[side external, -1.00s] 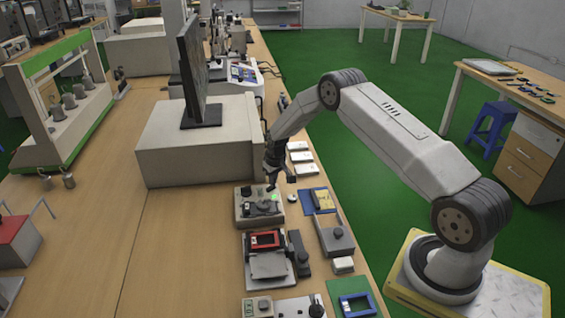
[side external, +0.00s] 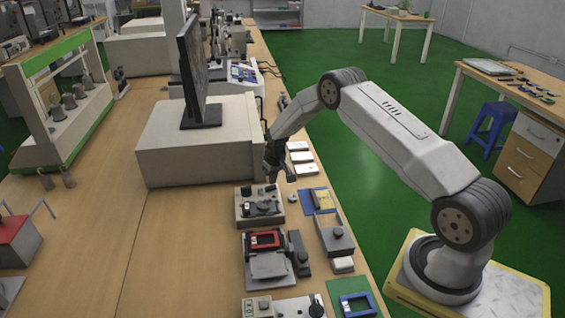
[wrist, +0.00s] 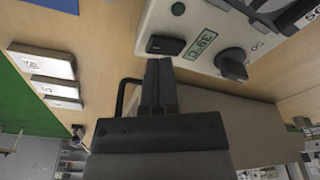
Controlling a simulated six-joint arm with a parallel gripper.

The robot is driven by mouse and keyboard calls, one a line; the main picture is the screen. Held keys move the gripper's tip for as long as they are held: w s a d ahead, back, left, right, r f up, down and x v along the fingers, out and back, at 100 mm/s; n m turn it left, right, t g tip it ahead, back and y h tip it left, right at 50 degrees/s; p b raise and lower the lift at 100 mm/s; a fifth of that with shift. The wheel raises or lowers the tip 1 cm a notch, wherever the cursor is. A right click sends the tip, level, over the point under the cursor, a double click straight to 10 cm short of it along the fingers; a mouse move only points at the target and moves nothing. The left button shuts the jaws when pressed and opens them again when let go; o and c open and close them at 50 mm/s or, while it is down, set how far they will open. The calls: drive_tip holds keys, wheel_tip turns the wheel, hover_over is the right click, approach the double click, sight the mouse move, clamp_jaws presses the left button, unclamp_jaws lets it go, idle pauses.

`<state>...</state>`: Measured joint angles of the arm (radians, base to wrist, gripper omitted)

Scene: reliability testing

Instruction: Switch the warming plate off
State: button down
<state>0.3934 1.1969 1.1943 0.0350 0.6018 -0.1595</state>
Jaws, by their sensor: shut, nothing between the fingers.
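The warming plate (side external: 258,212) is a light grey box on the bench, below my gripper in the side view. In the wrist view its panel (wrist: 195,18) carries a black rocker switch (wrist: 165,45), a greenish display (wrist: 203,44) that seems to read 39 °C, and a dark knob (wrist: 232,65). No bright green light shows on it in the side view. My gripper (side external: 271,178) is shut and empty, above the plate's far edge. In the wrist view my fingertips (wrist: 160,64) appear just beside the switch; they look apart from it.
A device with a red frame (side external: 265,240) stands nearer the camera. White boxes (side external: 301,157) lie along the bench edge. A large beige unit (side external: 190,150) with a monitor (side external: 192,70) stands to the left.

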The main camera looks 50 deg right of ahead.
sight(273, 187)
drive_tip(key=shift+r, duration=3)
drive_tip(key=s+a+r, duration=0.4)
drive_tip(key=a+r, duration=0.3)
drive_tip(key=a, duration=0.1)
drive_tip(key=s+a+r+n, duration=0.1)
drive_tip(key=s+a+r, duration=0.2)
drive_tip(key=s+a, duration=0.4)
drive_tip(key=s+a+r+n, duration=0.2)
drive_tip(key=s+a, duration=0.5)
drive_tip(key=s, duration=0.8)
drive_tip(key=shift+r+t, duration=0.4)
drive_tip(key=shift+r, duration=0.1)
drive_tip(key=shift+s+a, duration=0.1)
